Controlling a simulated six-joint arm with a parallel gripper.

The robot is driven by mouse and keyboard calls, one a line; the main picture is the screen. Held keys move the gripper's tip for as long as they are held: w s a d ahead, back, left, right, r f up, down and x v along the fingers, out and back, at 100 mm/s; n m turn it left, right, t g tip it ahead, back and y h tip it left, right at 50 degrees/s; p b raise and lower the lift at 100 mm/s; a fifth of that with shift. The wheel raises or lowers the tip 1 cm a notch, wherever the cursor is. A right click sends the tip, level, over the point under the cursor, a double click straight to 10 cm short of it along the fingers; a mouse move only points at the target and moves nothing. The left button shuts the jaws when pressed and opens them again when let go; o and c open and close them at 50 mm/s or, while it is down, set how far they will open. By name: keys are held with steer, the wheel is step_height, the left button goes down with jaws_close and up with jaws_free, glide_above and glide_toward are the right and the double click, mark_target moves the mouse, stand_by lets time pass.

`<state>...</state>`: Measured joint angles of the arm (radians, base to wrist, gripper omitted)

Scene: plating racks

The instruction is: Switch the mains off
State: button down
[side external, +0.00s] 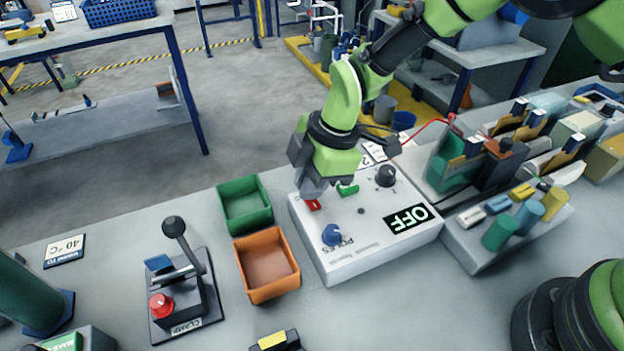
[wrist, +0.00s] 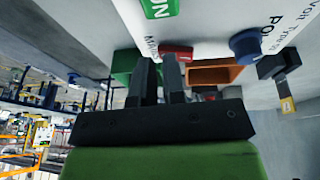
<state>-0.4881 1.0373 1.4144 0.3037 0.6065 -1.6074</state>
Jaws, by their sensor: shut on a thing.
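My gripper (side external: 312,190) points down at this switch. In the wrist view its two fingers (wrist: 160,62) are a little apart and shut on the red switch; the exact contact is partly hidden. A green switch (side external: 348,189) lies just right of my gripper.
The box also carries a blue knob (side external: 332,235) and a dark knob (side external: 386,176). A green tray (side external: 222,192) and an orange tray (side external: 246,290) stand left of it. A lever clamp with a red button (side external: 160,305) is further left. Racks and cylinders crowd the right.

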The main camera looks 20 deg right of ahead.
steer(key=shift+s+f, duration=0.2)
steer(key=shift+s, duration=0.3)
steer(key=shift+s+f, duration=0.2)
steer(key=shift+s, duration=0.3)
steer(key=r, duration=0.5)
steer(key=shift+w+r, duration=0.3)
steer(key=shift+r, duration=0.1)
steer(key=v, duration=0.9)
steer(key=shift+w, duration=0.6)
steer(key=shift+d, duration=0.1)
steer(key=shift+s+d+r, duration=0.1)
steer(key=shift+s, duration=0.55)
